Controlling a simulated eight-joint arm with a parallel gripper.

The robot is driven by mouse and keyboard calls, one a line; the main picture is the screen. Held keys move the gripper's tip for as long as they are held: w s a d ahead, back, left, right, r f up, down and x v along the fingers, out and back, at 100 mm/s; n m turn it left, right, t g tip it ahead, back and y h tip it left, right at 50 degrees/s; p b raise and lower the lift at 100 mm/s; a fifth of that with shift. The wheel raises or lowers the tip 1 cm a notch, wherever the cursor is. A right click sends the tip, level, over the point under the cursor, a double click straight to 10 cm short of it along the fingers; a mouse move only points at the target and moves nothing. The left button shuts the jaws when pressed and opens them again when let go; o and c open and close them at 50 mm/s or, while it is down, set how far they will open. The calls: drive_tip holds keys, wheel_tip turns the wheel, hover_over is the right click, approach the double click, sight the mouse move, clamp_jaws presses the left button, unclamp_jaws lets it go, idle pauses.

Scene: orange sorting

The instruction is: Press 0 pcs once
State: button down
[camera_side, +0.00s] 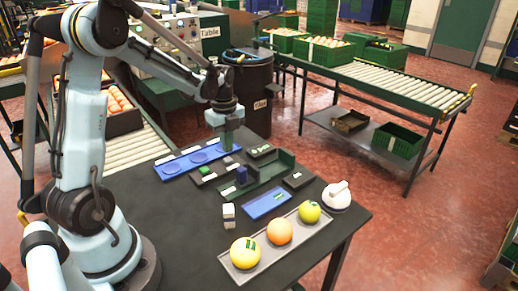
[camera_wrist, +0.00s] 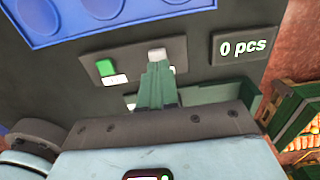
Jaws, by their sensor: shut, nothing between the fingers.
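A dark display reading "0 pcs" in pale green (camera_wrist: 243,46) lies to the right of a small dark button panel (camera_wrist: 100,67) in the wrist view. The panel has a green button (camera_wrist: 105,67) on its left and a pale grey button (camera_wrist: 156,54) on its right. My gripper (camera_wrist: 157,68) is shut and empty, with its green fingertips right by the grey button and partly covering the panel. I cannot tell whether they touch it. In the side view my gripper (camera_side: 229,150) points down over the panel area, with the display (camera_side: 261,151) just to its right.
A blue tray with round recesses (camera_side: 170,168) lies behind the panel. A green holder (camera_side: 285,160), a blue plate (camera_side: 266,204) and a grey tray (camera_side: 222,259) with three fruits lie nearer the front. A white domed device (camera_side: 337,202) stands at the table's right.

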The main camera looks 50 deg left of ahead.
sight(228, 159)
wheel_tip(228, 159, up, 10)
drive_tip(key=shift+r, duration=0.15)
idle(0.3)
idle(0.5)
drive_tip(key=s+d+n+t, duration=0.3)
drive_tip(key=d+n, duration=0.6)
drive_tip(key=s+d+f+n+t, duration=0.1)
drive_tip(key=s+d+n+t, duration=0.3)
drive_tip(key=d+n, duration=0.5)
drive_tip(key=shift+s+f, duration=0.2)
drive_tip(key=shift+s, duration=0.1)
